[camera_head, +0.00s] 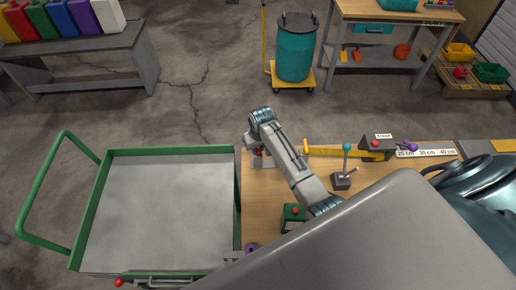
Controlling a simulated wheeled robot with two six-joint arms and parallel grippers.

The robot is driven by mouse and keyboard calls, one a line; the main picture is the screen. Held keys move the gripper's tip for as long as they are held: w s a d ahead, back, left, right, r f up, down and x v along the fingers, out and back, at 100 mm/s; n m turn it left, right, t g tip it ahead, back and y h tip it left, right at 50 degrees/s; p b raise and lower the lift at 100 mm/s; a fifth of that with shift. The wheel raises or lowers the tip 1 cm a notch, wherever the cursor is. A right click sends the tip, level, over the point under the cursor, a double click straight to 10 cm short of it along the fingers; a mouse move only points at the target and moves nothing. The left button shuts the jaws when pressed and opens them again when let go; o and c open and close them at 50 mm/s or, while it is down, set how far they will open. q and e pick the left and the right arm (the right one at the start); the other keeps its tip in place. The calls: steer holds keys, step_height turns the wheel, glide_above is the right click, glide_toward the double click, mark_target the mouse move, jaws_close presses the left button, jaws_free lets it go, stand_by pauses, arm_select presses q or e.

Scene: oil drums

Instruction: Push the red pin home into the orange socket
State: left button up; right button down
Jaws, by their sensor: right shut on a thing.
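My right arm reaches over the wooden bench, and its gripper (257,148) points down near the bench's left edge. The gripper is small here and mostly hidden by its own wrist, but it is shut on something. A small bit of red, which looks like the red pin (258,153), shows at its tips, above a pale grey plate (264,163). I cannot make out the orange socket or tell how deep the pin sits. My left gripper is not in view.
On the bench (330,170) are a lever box (341,181), a green box (293,214) with a red top, a yellow bar (335,153) and a ruler strip (425,153). A green-framed cart (160,205) stands close on the left.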

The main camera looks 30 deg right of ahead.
steer(key=shift+r, duration=0.6)
steer(key=shift+r, duration=0.1)
steer(key=shift+r, duration=3.65)
